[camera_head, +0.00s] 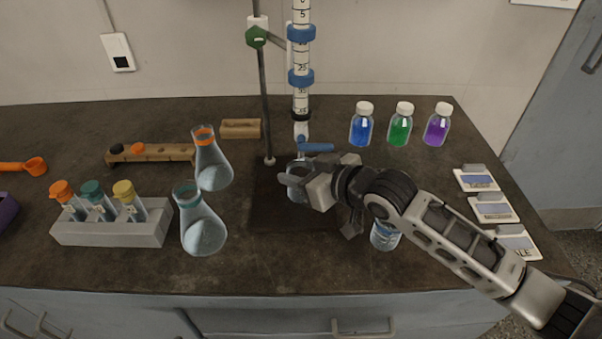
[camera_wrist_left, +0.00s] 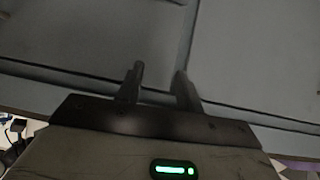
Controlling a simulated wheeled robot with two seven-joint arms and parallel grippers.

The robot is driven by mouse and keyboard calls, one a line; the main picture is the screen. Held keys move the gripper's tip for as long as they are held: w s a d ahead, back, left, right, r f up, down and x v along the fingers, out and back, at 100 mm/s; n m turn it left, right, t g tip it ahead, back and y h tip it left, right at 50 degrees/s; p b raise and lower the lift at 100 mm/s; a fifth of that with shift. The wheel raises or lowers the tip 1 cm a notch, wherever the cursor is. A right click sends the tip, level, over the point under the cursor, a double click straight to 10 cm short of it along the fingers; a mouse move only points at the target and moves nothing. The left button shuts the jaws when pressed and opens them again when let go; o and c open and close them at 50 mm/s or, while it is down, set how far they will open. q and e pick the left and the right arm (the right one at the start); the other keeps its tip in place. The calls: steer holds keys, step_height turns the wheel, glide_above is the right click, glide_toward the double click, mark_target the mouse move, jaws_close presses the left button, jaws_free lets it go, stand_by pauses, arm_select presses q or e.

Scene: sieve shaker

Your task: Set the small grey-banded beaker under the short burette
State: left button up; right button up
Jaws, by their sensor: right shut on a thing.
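The burette (camera_head: 301,95) is clamped upright on a stand with a green-knobbed holder; its top is out of view. Its blue stopcock (camera_head: 315,147) is at the bottom. My right gripper (camera_head: 303,186) is shut on a small clear beaker (camera_head: 296,171), on or just above the dark stand base, below the burette's tip. The gripper hides much of it, and I cannot make out its band colour. A second beaker (camera_head: 384,238) stands on the bench, partly behind my right arm. My left gripper (camera_wrist_left: 159,72) is open and empty before grey cabinet fronts in the left wrist view.
Two flasks (camera_head: 205,230) and a rack of capped tubes (camera_head: 110,230) stand left of the stand base (camera_head: 268,205). Blue, green and purple bottles (camera_head: 400,130) stand at the back right. Labelled cards (camera_head: 492,209) lie on the right. The front bench strip is mostly clear.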

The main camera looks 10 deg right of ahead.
steer(key=shift+s+f, duration=0.15)
steer(key=shift+f, duration=0.3)
steer(key=shift+f, duration=0.15)
steer(key=o, duration=0.9)
steer(key=shift+c, duration=0.2)
steer(key=shift+o, duration=0.6)
steer(key=shift+s+d+r, duration=0.1)
steer(key=shift+s+r, duration=0.1)
steer(key=v, duration=1.1)
steer(key=shift+s+d+r, duration=0.15)
steer(key=shift+r, duration=0.05)
